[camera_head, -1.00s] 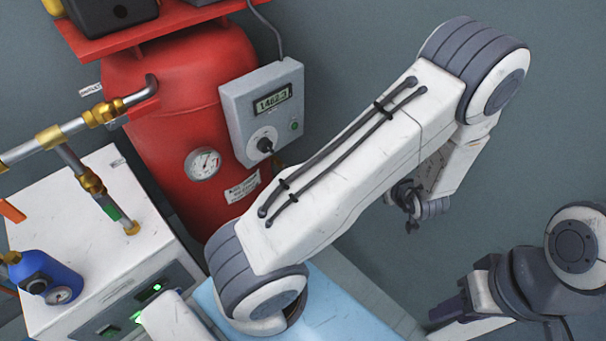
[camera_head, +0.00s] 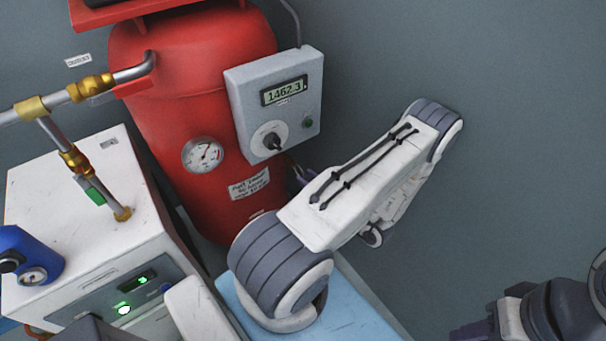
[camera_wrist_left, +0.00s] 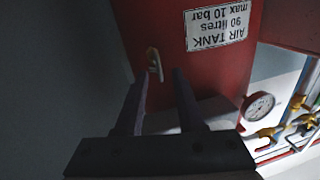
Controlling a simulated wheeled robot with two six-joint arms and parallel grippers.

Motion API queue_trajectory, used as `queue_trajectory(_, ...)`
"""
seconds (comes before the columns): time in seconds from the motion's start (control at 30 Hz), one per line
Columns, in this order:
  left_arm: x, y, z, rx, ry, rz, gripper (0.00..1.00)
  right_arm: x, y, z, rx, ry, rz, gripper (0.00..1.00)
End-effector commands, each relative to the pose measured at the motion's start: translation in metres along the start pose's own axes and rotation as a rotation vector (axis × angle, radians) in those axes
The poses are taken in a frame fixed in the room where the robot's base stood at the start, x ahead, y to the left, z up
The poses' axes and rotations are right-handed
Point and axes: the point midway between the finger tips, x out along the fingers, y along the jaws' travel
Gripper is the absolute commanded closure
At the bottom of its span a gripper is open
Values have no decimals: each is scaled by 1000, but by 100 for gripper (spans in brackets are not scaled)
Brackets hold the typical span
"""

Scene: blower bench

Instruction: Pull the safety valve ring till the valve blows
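The red air tank (camera_head: 185,120) stands at the back. In the left wrist view its wall (camera_wrist_left: 215,75) is upside down, with a small brass fitting (camera_wrist_left: 154,63), which looks like the safety valve. Its ring cannot be made out clearly. My left gripper (camera_wrist_left: 162,76) is open, its two dark fingers pointing at the fitting, which shows just beyond and between the tips. No contact is visible. In the head view the left gripper (camera_head: 298,172) is mostly hidden behind my arm, close to the tank below the grey box. My right gripper (camera_head: 476,331) is partly cut off at the bottom right.
A grey box with a display (camera_head: 277,103) is at the tank's right side. A pressure gauge (camera_head: 203,155) is on its front. A white machine (camera_head: 70,215) with brass piping stands left, with a blue canister (camera_head: 28,255). The wall side at right is free.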

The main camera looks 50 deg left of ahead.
Motion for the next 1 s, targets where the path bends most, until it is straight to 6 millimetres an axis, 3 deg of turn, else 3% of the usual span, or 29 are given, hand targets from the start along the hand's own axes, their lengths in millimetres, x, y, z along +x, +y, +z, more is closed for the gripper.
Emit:
queue_trajectory(0.2, 25, -1, 0, 0, -1, -3, 62, 1, 0, 0, 0, 0, 0, 61)
queue_trajectory(0.53, 29, 0, 0, 0, -1, 0, 62, 1, 0, 0, 0, 0, 0, 61)
queue_trajectory(0.57, 29, 0, 0, 0, -1, 0, 66, 1, 0, 0, 0, 0, 0, 61)
queue_trajectory(0.63, 29, 0, 0, 0, -1, 0, 93, 1, 0, 0, 0, 0, 0, 61)
queue_trajectory(0.67, 29, 0, 0, 0, -1, 0, 100, 1, 0, 0, 0, 0, 0, 61)
queue_trajectory(1.0, 29, -1, 0, 1, 0, -2, 100, 1, 0, 0, 0, 0, 0, 61)
